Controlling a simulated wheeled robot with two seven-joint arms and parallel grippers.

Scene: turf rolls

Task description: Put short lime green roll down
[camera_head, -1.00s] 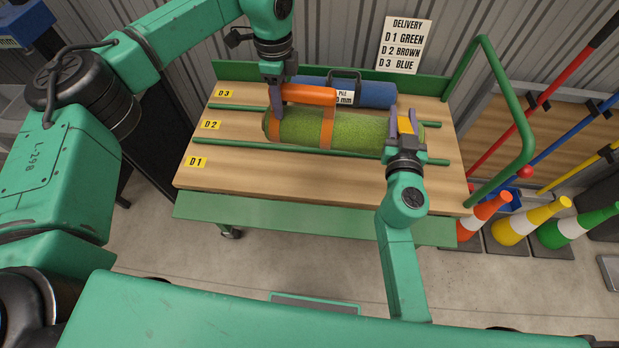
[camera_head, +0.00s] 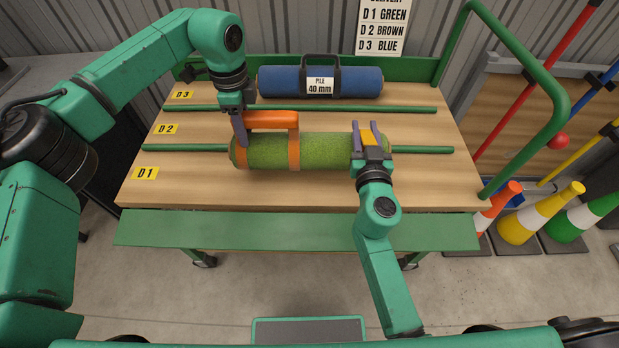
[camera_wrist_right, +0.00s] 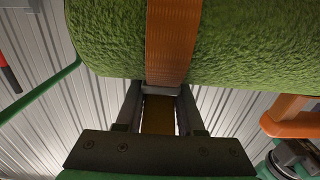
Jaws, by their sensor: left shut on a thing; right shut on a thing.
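The short lime green roll (camera_head: 325,150) lies level across the front of the cart in the head view, over the front green rail. It has orange straps and an orange handle (camera_head: 272,119). My left gripper (camera_head: 241,128) is shut on the roll's handle side at its left end. My right gripper (camera_head: 366,136) is shut on the roll near its right end. The right wrist view shows the roll's green pile (camera_wrist_right: 245,40) and an orange strap (camera_wrist_right: 173,40) just beyond the fingers. Whether the roll's underside touches the deck is hidden.
The wooden deck (camera_head: 300,190) is bare in front of the roll, beside the D1 label (camera_head: 145,173). A blue roll (camera_head: 355,82) lies at the back by D3. The D2 lane (camera_head: 340,122) is empty. A green hoop rail (camera_head: 545,85) and cones (camera_head: 540,215) stand right.

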